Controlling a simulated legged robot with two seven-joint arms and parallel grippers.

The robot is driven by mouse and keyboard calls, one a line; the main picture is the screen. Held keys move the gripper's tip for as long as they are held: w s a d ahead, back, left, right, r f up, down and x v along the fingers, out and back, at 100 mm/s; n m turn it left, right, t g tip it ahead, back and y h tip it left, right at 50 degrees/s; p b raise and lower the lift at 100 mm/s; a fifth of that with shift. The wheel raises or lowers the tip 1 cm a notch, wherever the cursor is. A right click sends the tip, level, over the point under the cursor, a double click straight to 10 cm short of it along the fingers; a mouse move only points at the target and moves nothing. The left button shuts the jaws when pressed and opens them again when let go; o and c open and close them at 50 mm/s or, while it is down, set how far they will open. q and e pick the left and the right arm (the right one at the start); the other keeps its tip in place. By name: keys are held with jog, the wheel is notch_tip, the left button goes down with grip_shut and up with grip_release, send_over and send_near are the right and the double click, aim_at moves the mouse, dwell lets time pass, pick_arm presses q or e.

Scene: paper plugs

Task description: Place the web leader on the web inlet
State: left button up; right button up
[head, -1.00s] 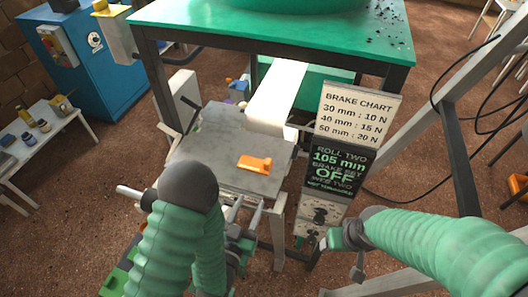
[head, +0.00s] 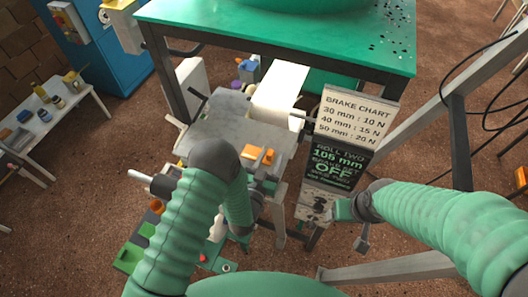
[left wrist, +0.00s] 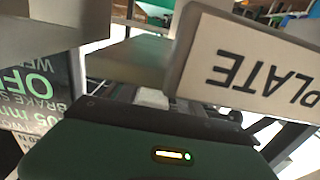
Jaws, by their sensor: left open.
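A broad white strip (head: 279,92), which looks like the web leader, comes from under the green table and lies over the back of the grey plate (head: 215,125). I cannot make out the web inlet for certain. An orange piece (head: 258,154) lies near the plate's front right edge. My left gripper (head: 255,205) is in front of the plate, partly hidden by my own forearm. It is open; I see nothing held. The left wrist view shows a small white block (left wrist: 152,98) beyond its green body. My right gripper (head: 342,210) is by the lower control panel; its jaws are unclear.
The brake chart sign (head: 355,115) and the dark roll sign (head: 338,165) stand right of the plate. A label reading PLATE (left wrist: 262,75) is close in the left wrist view. The green table (head: 200,18) overhangs behind. A white side table (head: 75,120) with jars is at left.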

pick_arm(q)
jog(key=w, duration=0.2)
jog(key=w+p, duration=0.1)
jog(key=shift+w+d+r, duration=0.15)
jog(key=shift+w, duration=0.25)
jog(key=shift+w+a, duration=0.2)
jog(key=shift+a, duration=0.05)
jog(key=shift+s+d, duration=0.1)
jog(key=shift+d, duration=0.4)
grip_shut()
jog(key=shift+a, duration=0.1)
